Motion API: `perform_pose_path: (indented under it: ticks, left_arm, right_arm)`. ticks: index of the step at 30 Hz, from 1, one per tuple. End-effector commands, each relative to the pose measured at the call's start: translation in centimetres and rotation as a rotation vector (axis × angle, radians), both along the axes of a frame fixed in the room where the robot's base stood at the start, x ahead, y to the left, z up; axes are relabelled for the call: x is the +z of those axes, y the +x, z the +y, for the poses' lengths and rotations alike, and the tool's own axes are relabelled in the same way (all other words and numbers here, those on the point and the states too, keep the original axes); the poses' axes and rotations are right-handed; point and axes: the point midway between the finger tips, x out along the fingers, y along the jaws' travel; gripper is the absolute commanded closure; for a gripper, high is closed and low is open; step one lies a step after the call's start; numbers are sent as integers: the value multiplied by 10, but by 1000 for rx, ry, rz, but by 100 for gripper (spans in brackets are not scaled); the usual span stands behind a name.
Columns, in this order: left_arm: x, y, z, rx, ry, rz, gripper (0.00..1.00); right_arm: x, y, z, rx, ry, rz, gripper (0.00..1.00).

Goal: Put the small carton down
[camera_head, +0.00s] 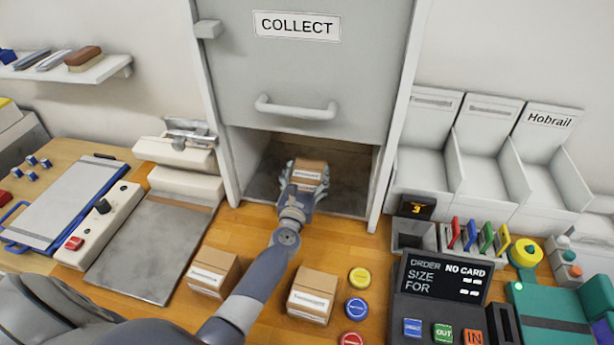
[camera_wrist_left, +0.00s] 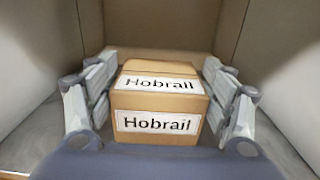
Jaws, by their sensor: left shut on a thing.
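The small carton (camera_head: 308,174) is brown with white labels, and in the left wrist view the carton (camera_wrist_left: 158,103) reads "Hobrail" on its top and front. My left gripper (camera_head: 305,180) is shut on it, with a finger on each side. It holds the carton inside the opening of the collect hatch (camera_head: 342,190), below the raised "COLLECT" door (camera_head: 300,70). The carton looks upright. I cannot tell whether its base touches the hatch floor. My right gripper is not in view.
Two other cartons, one left (camera_head: 213,272) and one right (camera_head: 312,296), stand on the wooden counter (camera_head: 245,232) by my left arm. Coloured round buttons (camera_head: 357,306) and an order terminal (camera_head: 440,290) are at right. White bins (camera_head: 480,140), one labelled "Hobrail", stand behind.

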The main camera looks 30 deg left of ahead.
Motion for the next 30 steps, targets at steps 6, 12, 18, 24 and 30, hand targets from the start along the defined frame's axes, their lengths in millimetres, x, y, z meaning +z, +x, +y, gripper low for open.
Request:
perform_pose_path:
  ticks: [6, 12, 18, 24, 30]
  left_arm:
    - [-3, 0, 0, 0, -1, 0, 12]
    - [-3, 0, 0, 0, 0, 0, 6]
    - [-2, 0, 0, 0, 0, 0, 6]
    - [-2, -8, -3, -1, -3, 2, 6]
    - [-2, -40, -11, -1, -2, 1, 6]
  right_arm:
    - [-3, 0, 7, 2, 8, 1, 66]
    - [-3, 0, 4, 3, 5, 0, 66]
    - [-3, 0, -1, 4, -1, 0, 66]
    - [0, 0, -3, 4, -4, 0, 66]
    - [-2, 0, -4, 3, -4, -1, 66]
